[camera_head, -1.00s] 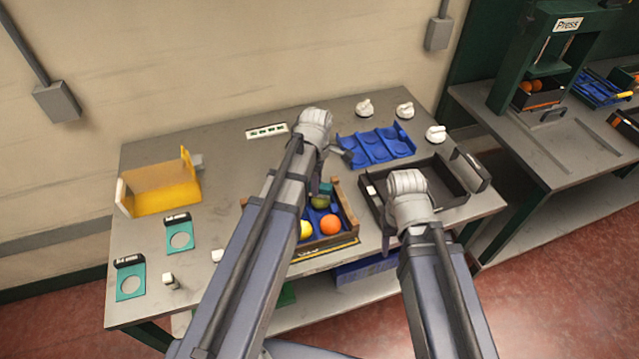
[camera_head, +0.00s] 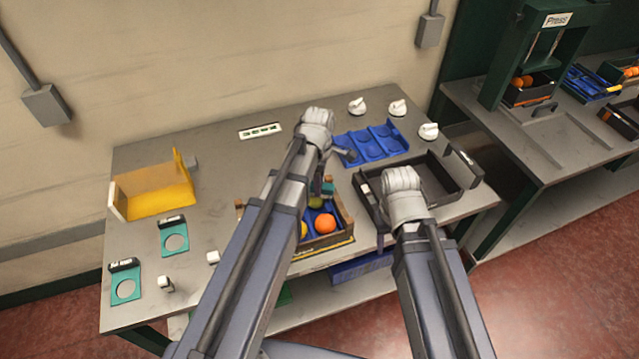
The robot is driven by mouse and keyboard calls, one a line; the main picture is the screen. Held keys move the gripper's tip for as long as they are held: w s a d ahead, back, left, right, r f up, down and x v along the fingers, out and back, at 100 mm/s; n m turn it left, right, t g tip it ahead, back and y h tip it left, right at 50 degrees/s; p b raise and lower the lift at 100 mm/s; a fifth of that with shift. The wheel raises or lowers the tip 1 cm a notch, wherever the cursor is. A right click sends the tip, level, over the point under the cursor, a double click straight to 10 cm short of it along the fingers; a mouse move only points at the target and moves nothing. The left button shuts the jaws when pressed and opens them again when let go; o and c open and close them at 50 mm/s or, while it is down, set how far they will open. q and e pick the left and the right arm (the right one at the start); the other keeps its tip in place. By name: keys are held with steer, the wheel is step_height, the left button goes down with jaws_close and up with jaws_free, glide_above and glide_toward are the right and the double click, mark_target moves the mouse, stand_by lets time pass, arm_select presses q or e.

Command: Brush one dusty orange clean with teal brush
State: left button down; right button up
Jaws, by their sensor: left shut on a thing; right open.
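A wooden-sided crate (camera_head: 347,226) with a blue insert stands at the table's front middle, partly hidden by my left arm. In it lie a bright orange (camera_head: 325,224), a dull greenish-brown fruit (camera_head: 315,203) that looks like the dusty orange, and a yellow fruit (camera_head: 304,229), mostly covered. The teal brush (camera_head: 328,188) is just above and right of the dull fruit; I cannot tell whether they touch. My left gripper (camera_head: 329,180) is shut on the brush, its fingers largely hidden by the wrist. My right gripper (camera_head: 384,236) is open and empty, right of the crate.
A black tray (camera_head: 447,211) lies at right, partly under my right arm. A blue cupped tray (camera_head: 372,144) and several white knobs (camera_head: 397,107) are behind. A yellow bin (camera_head: 155,202) and teal ring plates (camera_head: 174,239) stand left. The back-left middle is fairly clear.

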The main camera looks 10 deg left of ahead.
arm_select(q)
steer(key=shift+s+a, duration=0.1)
steer(key=shift+a, duration=1.1)
steer(key=shift+d, duration=0.15)
steer(key=shift+d, duration=1.3)
steer(key=shift+a, duration=0.15)
steer(key=shift+a, duration=1.3)
steer(key=shift+d, duration=0.15)
